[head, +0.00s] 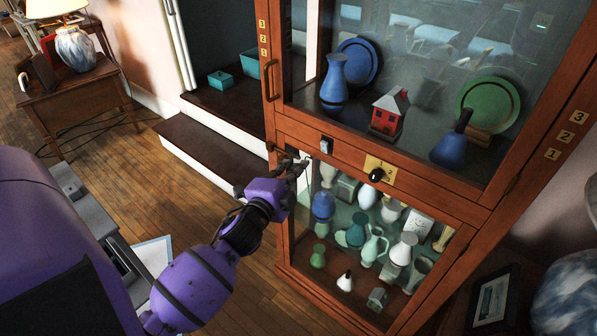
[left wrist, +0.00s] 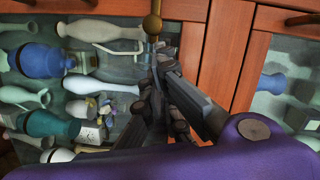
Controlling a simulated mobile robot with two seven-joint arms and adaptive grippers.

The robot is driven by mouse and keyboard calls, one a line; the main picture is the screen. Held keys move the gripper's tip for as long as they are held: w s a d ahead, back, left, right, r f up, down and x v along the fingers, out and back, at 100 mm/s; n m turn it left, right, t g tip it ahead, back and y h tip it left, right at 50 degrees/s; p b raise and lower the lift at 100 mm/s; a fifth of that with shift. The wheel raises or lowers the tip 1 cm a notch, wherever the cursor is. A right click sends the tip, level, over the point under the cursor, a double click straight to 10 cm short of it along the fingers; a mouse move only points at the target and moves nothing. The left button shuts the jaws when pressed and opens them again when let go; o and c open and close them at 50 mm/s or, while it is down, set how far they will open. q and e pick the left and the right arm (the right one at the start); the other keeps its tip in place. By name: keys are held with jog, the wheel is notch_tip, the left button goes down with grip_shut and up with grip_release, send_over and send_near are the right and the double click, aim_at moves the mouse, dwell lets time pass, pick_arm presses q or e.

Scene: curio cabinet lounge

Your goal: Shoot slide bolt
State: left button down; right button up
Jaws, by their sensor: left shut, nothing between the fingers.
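A small brass knob (head: 271,147) sits at the left end of the cabinet's middle rail. What looks like the same brass knob (left wrist: 152,22) shows at the top of the left wrist view, just beyond my fingers; I take it for the slide bolt's handle, but its track is not clear. My left gripper (head: 303,163) is shut and empty in front of the top left of the lower glass door. Its dark fingers (left wrist: 158,72) point toward the knob in the left wrist view. I cannot tell whether they touch it. My right gripper is in neither view.
The wooden cabinet has a brass plate (head: 381,168) with a black knob (head: 377,175) and a small pale switch (head: 326,146). A vertical handle (head: 270,80) is on the upper left. Vases stand behind glass. A framed picture (head: 493,300) is at the lower right.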

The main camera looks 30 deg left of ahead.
pick_arm(q)
jog(key=shift+a, duration=0.2)
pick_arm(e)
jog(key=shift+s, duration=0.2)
pick_arm(q)
jog(key=shift+w+a+p, duration=0.1)
jog(key=shift+a+p, duration=0.3)
jog(key=shift+a, duration=0.7)
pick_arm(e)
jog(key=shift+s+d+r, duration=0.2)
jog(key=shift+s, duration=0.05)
